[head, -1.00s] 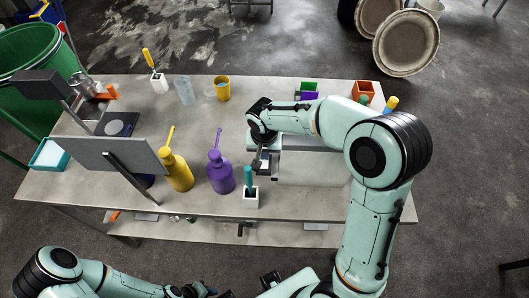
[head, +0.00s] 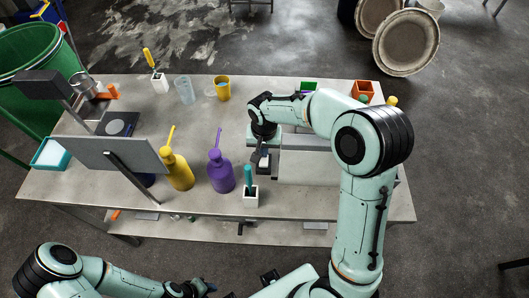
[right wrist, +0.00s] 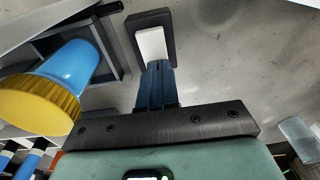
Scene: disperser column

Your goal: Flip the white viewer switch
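The white viewer switch (right wrist: 152,45) is a pale rocker set in a black frame (right wrist: 168,22), at the upper middle of the right wrist view. In the head view, the switch (head: 264,161) is small, at the left side of the pale box-like viewer (head: 308,168). My right gripper (right wrist: 156,68) has its dark blue fingers together, with nothing visible between them. Its tips are right at the near edge of the switch; I cannot tell whether they touch. In the head view, the right gripper is small beside the switch. My left gripper (head: 196,288) is low in the head view, its fingers unclear.
A teal-handled tool stands in a white holder (head: 250,198) close to the switch. A purple bottle (head: 220,176) and yellow bottle (head: 178,172) stand to the left. A blue container with a yellow cap (right wrist: 40,103) is near my right wrist. The table's front edge is open.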

